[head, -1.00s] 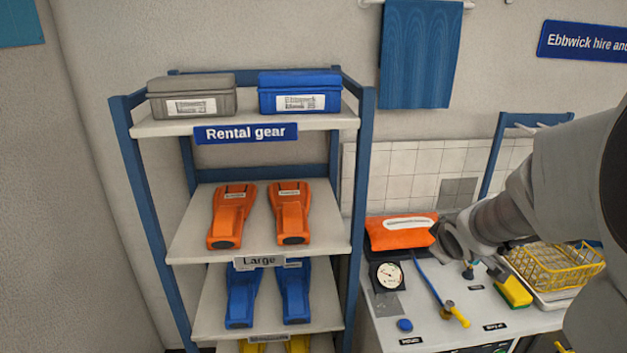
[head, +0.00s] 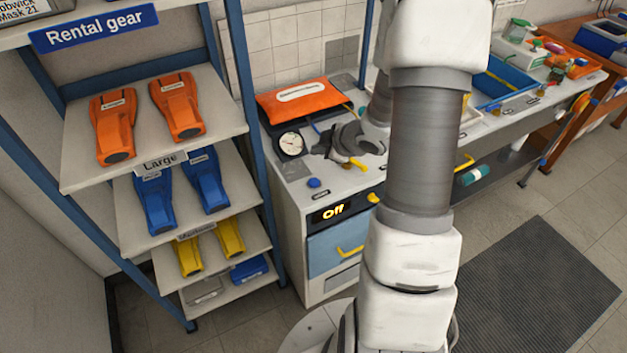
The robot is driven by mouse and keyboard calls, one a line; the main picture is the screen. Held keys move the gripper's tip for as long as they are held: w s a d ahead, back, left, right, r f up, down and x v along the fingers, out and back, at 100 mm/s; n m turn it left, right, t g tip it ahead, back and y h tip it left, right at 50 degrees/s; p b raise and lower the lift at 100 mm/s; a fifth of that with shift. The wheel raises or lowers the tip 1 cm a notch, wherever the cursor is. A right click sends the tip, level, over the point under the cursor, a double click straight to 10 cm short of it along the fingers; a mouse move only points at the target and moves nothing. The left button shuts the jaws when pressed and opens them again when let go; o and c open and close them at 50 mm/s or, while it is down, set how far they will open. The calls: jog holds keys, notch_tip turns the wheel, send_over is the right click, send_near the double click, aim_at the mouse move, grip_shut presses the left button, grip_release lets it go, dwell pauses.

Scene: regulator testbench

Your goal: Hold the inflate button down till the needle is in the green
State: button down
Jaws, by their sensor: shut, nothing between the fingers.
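A round blue button (head: 314,183) sits near the front edge of the bench top, with a small label beside it too small to read. The round white-faced gauge (head: 291,144) stands behind it to the left; its needle is too small to read against any green band. An orange inflatable bag (head: 305,98) lies at the back of the bench. My gripper (head: 322,150) is shut and empty over the bench, right of the gauge and behind the button, apart from the button in the picture. It partly hides a yellow-ended tool.
A lit display (head: 333,212) on the bench front reads "Off". The rental shelf (head: 235,120) with orange, blue and yellow fins stands close on the left. A blue tray (head: 505,82) is on the right. My arm hides part of the bench.

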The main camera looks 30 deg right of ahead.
aim_at(317, 183)
jog(key=shift+f, duration=0.15)
notch_tip(317, 183, down, 8)
jog(key=b, duration=0.8)
jog(key=shift+f, duration=0.25)
dwell(1.4)
jog(key=shift+f+b, duration=0.35)
jog(key=shift+f, duration=0.05)
jog(key=shift+f+b, duration=0.5)
jog(key=shift+f, duration=0.05)
dwell(0.6)
dwell(2.1)
jog(key=shift+r+p, duration=1)
notch_tip(317, 183, up, 5)
jog(key=p, duration=0.4)
jog(key=shift+p, duration=0.35)
